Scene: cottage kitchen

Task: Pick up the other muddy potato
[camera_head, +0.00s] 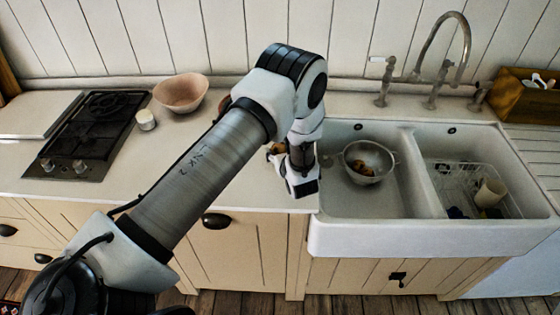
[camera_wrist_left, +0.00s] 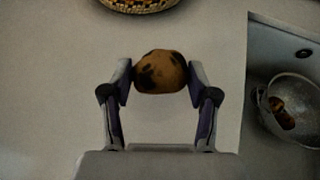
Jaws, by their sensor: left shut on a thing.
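A brown potato with dark muddy patches (camera_wrist_left: 160,72) sits between the fingers of my left gripper (camera_wrist_left: 160,78) in the left wrist view. The gripper is shut on it, over the white counter just left of the sink. In the head view only a bit of the potato (camera_head: 277,149) shows beside my left gripper (camera_head: 285,155); my arm hides much of that spot. A metal colander (camera_head: 384,176) stands in the left sink basin with a brown potato (camera_head: 362,168) in it. The colander's potato (camera_wrist_left: 282,112) also shows in the left wrist view. My right gripper is not in view.
The double white sink (camera_head: 335,247) is right of my gripper, with a tall tap (camera_head: 462,45) behind. A wire rack with a cup (camera_head: 490,192) is in the right basin. A bowl (camera_head: 181,92), a small white pot (camera_head: 146,120) and a black hob (camera_head: 88,135) are left. A woven basket's rim (camera_wrist_left: 140,8) lies ahead.

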